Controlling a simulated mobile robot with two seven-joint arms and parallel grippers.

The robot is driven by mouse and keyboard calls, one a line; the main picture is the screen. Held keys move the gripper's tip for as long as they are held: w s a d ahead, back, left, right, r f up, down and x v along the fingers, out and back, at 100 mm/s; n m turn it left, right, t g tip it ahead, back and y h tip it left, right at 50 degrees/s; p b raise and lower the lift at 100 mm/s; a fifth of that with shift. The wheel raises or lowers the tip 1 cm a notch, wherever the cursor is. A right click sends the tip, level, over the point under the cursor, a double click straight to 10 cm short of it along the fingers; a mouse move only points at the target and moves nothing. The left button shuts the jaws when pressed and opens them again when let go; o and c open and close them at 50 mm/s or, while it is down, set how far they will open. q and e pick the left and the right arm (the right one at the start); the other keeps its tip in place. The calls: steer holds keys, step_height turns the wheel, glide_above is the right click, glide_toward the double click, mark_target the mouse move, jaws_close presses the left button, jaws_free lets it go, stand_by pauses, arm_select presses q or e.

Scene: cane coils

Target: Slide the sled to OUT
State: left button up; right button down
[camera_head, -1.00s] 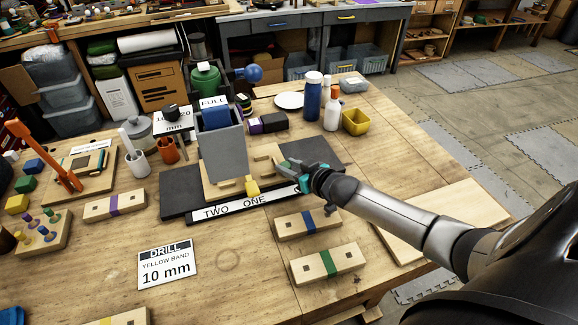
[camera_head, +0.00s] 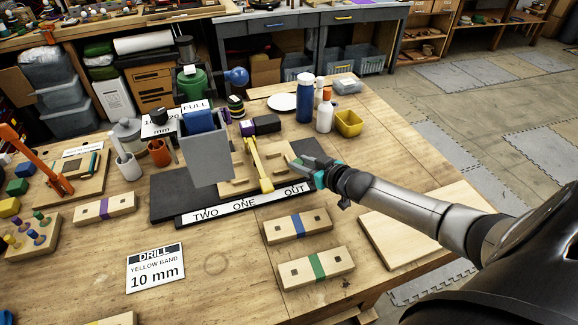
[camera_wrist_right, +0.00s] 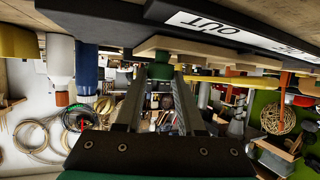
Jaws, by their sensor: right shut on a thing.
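The pale wooden sled (camera_head: 236,187) lies on a dark base, partly hidden behind a grey box. A yellow bar (camera_head: 256,160) lies across it, with its lower end between ONE and OUT on the white label strip (camera_head: 230,207). My right gripper (camera_head: 302,167) is at the sled's right end. In the right wrist view its fingers (camera_wrist_right: 160,72) are shut on a green knob (camera_wrist_right: 161,63) beside the wooden board (camera_wrist_right: 205,50). The OUT marking also shows there (camera_wrist_right: 212,25). My left gripper is not in view.
Wooden blocks with a blue band (camera_head: 297,227) and a green band (camera_head: 316,268) lie in front. Bottles (camera_head: 305,100) and a yellow bin (camera_head: 348,124) stand behind my right arm.

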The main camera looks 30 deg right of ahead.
steer(key=d, duration=0.2)
steer(key=s+d, duration=0.1)
steer(key=d, duration=0.1)
steer(key=shift+f+b, duration=0.15)
steer(key=shift+b, duration=0.25)
steer(key=d, duration=0.1)
steer(key=s+d+b, duration=0.1)
steer(key=d, duration=0.1)
steer(key=shift+d, duration=0.15)
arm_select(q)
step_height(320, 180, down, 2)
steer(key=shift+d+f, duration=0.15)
arm_select(e)
steer(key=shift+d, duration=0.35)
steer(key=c, duration=0.5)
jaws_free()
